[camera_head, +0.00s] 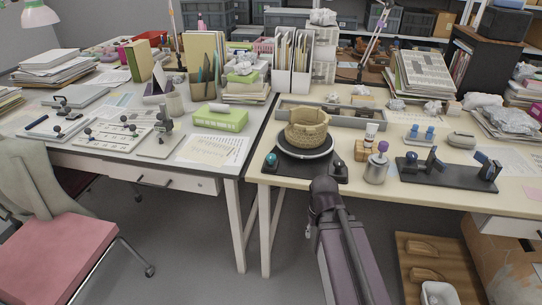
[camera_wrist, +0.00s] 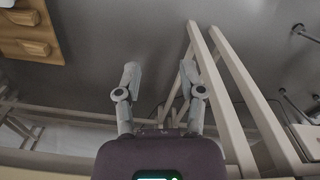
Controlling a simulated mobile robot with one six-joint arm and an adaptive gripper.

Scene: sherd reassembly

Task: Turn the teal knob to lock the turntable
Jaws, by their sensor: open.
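The turntable (camera_head: 288,151) is a dark disc with a pale rim on a black base, near the front left of the cream table. A tan pot with a broken, uneven rim (camera_head: 307,127) stands on it. The teal knob (camera_head: 271,159) sits at the left front corner of the black base. A dark knob stands at the base's right corner. My gripper shows in the wrist view (camera_wrist: 160,85), its two fingers apart with nothing between them. It points down toward the floor and table legs, away from the knob. In the head view my arm is below the table's front edge, and the fingers are hidden.
Right of the turntable stand a metal jar with a purple knob (camera_head: 377,168) and a black fixture (camera_head: 447,174). A long grey tray (camera_head: 340,118) lies behind the pot. A white table adjoins on the left, with a pink chair (camera_head: 62,245) before it. Table legs show near my gripper.

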